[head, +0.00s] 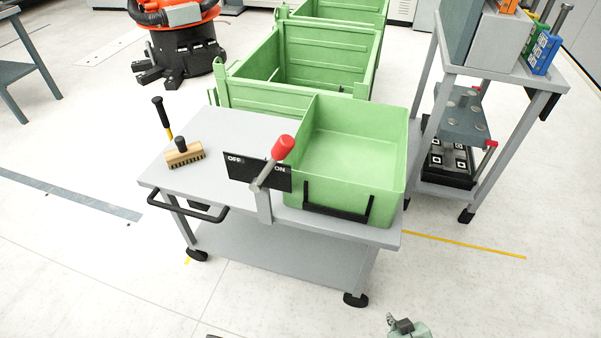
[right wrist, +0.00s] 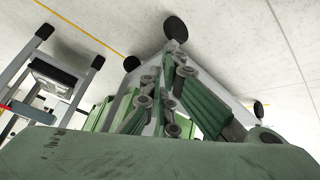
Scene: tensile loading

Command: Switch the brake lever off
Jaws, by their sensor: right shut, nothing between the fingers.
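The brake lever (head: 269,173) with its red knob (head: 283,147) is mounted at the front edge of the grey cart (head: 225,218). It leans up to the right, toward the ON side of a black OFF/ON plate (head: 240,170). My right gripper (head: 405,326) shows at the bottom edge of the head view, well below and to the right of the lever, apart from the cart. In the right wrist view its fingers (right wrist: 172,78) are together and empty. The lever cannot be made out in that view. My left gripper is not in view.
A green bin (head: 350,150) sits on the cart's right half, close beside the lever. A brush (head: 185,153) lies on the left half, near a black handle bar (head: 188,208). A shelf trolley (head: 445,75) stands to the right. The floor in front is clear.

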